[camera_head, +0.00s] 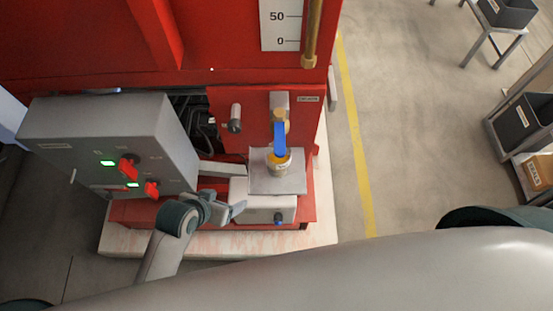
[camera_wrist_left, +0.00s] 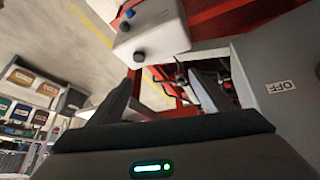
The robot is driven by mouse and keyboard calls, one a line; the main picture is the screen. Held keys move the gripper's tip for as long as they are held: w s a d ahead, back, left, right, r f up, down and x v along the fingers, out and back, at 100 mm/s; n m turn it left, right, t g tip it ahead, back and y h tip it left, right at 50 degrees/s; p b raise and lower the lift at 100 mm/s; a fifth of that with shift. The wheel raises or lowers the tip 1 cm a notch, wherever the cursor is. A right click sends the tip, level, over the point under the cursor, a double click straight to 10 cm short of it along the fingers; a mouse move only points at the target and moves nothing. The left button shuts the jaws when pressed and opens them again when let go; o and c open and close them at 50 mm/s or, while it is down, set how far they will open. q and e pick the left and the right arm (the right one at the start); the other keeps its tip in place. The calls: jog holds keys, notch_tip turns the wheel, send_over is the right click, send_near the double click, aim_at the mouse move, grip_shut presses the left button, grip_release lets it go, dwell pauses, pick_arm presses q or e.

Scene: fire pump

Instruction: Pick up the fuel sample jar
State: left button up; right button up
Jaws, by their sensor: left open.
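The fuel sample jar (camera_head: 279,168) appears as a small brassy, clear-looking vessel on a square grey plate (camera_head: 262,184), under a valve with a blue handle (camera_head: 280,138). The valve partly covers it from above. My left gripper (camera_head: 232,211) is open and empty, below and left of the plate, between the grey control box and a white box (camera_head: 262,213). In the left wrist view my open fingers (camera_wrist_left: 160,95) have nothing between them, and the white box (camera_wrist_left: 148,32) shows beyond them. I cannot make out the jar there. My right gripper is out of view.
A grey control box (camera_head: 110,140) with red switches and green lights stands left of my left gripper. The red tank (camera_head: 230,60) rises behind. Open floor (camera_head: 400,130) with a yellow line lies to the right, with shelving (camera_head: 525,120) beyond.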

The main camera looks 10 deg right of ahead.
pick_arm(q)
notch_tip(320, 180, up, 5)
jog(key=d, duration=0.2)
jog(key=m+g+h, duration=0.1)
jog(key=m+h, duration=0.2)
jog(key=m, duration=0.3)
send_near(272, 173)
jog(key=x, duration=0.3)
jog(key=shift+w+f+p, duration=0.25)
jog(key=shift+w+p, duration=0.05)
jog(key=shift+d+g, duration=0.25)
jog(key=shift+g, duration=0.05)
jog(key=shift+m, duration=0.6)
jog(key=shift+a+f+m+g, duration=0.1)
jog(key=shift+f+m+g, duration=0.1)
jog(key=shift+m+g, duration=0.2)
jog(key=w+a+f+m+g+y, duration=0.1)
jog(key=a+f, duration=0.1)
jog(key=a, duration=0.4)
jog(key=shift+w+a+f+m, duration=0.2)
jog(key=shift+w+m, duration=0.05)
jog(key=shift+m, duration=0.05)
